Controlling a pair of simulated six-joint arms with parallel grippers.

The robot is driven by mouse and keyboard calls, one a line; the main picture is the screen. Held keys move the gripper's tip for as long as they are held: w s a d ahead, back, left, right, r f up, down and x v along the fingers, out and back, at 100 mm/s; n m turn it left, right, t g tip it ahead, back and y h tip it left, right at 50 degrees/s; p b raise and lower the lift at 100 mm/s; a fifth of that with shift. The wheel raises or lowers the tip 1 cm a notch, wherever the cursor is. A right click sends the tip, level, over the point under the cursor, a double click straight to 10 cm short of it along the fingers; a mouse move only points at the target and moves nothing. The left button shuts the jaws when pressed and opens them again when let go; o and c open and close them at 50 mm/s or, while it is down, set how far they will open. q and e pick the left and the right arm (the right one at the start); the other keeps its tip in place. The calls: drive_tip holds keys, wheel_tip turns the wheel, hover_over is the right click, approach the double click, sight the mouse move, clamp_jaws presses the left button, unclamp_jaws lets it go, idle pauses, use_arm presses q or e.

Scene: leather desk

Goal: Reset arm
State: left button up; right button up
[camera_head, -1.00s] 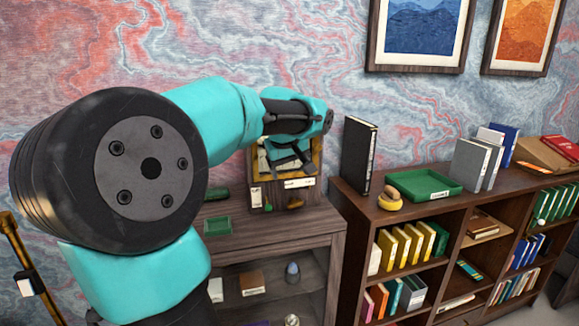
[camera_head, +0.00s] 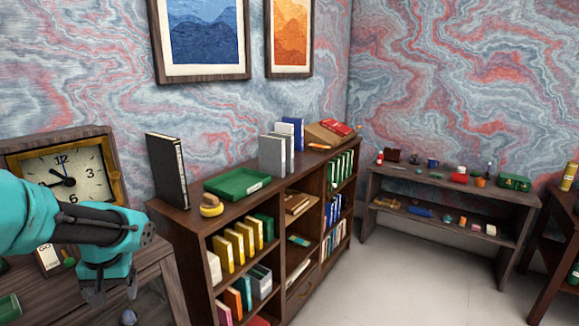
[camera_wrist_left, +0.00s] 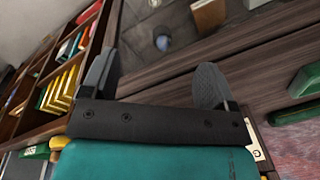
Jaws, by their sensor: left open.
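My left gripper (camera_head: 108,290) hangs at the lower left of the head view, its teal and black wrist in front of the clock and the wooden desk (camera_head: 150,262). In the left wrist view its two dark fingers (camera_wrist_left: 155,84) stand wide apart with nothing between them. Beyond them the desk edge (camera_wrist_left: 205,62) and a lower shelf with small items show. My right gripper is in neither view.
A square clock (camera_head: 70,172) stands on the desk, partly behind my arm. A bookcase (camera_head: 205,225) stands right of it, with a green tray (camera_head: 237,184) and a black binder (camera_head: 168,170) on top. A low shelf table (camera_head: 450,190) stands at the right wall; floor between is clear.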

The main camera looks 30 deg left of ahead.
use_arm(q)
drive_tip(key=w+d+f+m+t+h, duration=0.1)
drive_tip(key=w+d+f+m+h, duration=0.1)
drive_tip(key=w+d+f, duration=0.75)
drive_tip(key=w+d+f+m+t+h, duration=0.1)
drive_tip(key=w+d+f+m+h, duration=0.15)
drive_tip(key=w+d+f, duration=0.65)
drive_tip(key=s+d+f+m, duration=0.2)
drive_tip(key=d+f+m, duration=0.1)
drive_tip(key=d+f, duration=1.5)
wheel_tip(320, 180, down, 4)
drive_tip(key=shift+r+g, duration=0.1)
drive_tip(key=shift+g, duration=0.2)
